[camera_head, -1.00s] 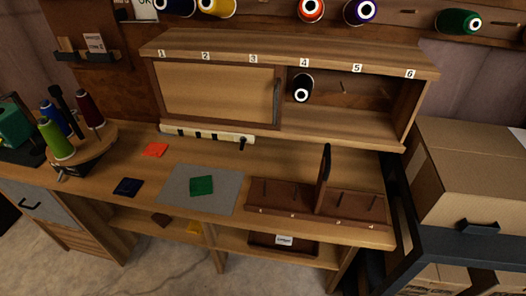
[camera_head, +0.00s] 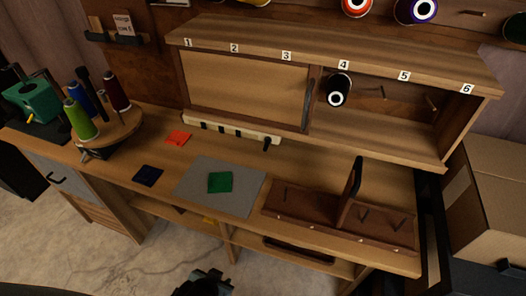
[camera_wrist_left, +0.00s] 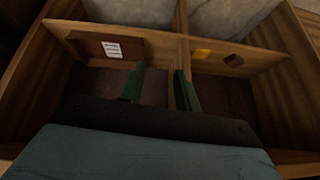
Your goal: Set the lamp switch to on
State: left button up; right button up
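A pale strip (camera_head: 249,135) with several small black levers lies along the back of the workbench, below the cabinet. No lever is visibly marked as the lamp switch, and I cannot tell any lever's setting. No lamp is clearly seen. My left gripper (camera_head: 205,277) shows dark at the bottom edge of the head view, in front of the bench and well apart from the strip. In the left wrist view its two green fingers (camera_wrist_left: 158,88) are apart with nothing between them. My right gripper is not in view.
A grey mat (camera_head: 247,192) with a green patch (camera_head: 220,182) lies on the bench. A spool carousel (camera_head: 113,135) stands left, a pegged brown rack (camera_head: 320,210) right. The numbered cabinet (camera_head: 245,85) overhangs the back. The wrist view shows wooden shelf compartments (camera_wrist_left: 225,62).

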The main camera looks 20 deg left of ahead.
aim_at(265, 148)
pick_arm(q)
jog(key=w+a+r+n+t+y, duration=0.15)
jog(key=w+r, duration=0.25)
jog(key=r, duration=0.5)
jog(key=w+r+n+t, duration=0.1)
jog(key=w+r+t, duration=0.25)
jog(key=r, duration=0.55)
jog(key=w+d+r+m+t+h, duration=0.2)
jog(key=w+d+r+t, duration=0.45)
jog(key=r, duration=0.25)
jog(key=shift+n, duration=0.25)
jog(key=w, duration=1.2)
jog(key=shift+w, duration=0.25)
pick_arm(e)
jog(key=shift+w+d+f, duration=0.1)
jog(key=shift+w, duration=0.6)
pick_arm(q)
jog(key=shift+c, duration=0.4)
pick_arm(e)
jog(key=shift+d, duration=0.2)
pick_arm(q)
grip_shut()
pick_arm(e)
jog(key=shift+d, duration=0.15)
